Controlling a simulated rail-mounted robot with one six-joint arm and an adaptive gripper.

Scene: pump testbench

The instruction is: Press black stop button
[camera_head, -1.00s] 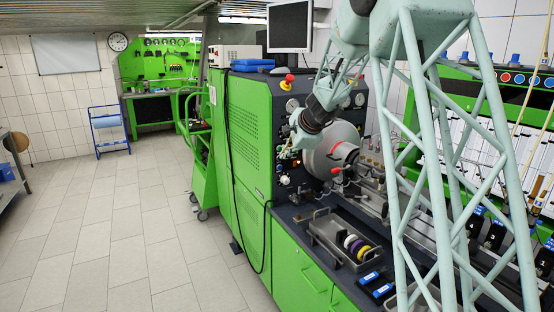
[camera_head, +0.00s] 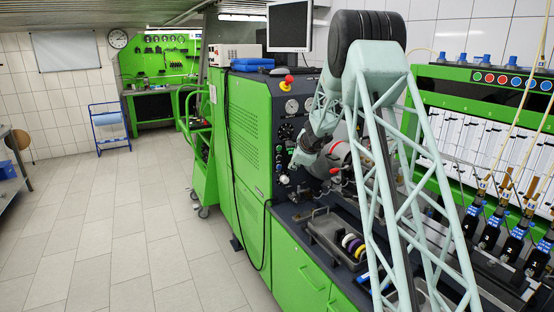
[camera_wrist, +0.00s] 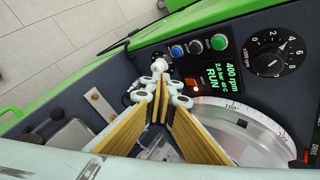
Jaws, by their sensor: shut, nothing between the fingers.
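A pale knob (camera_wrist: 158,60) shows just beyond my fingertips. My gripper (camera_wrist: 160,82) is shut and empty, its tips close to the panel beside the row. Contact cannot be told. In the head view, my gripper (camera_head: 294,164) is small, at the lower part of the machine's front panel (camera_head: 284,132).
The display (camera_wrist: 219,72) reads 400 rpm and RUN. A black dial (camera_wrist: 278,53) is right of the buttons. A graduated disc (camera_wrist: 240,125) lies close to my gripper's right side. A red emergency knob (camera_head: 289,79) tops the panel. A tray (camera_head: 325,232) stands on the bench.

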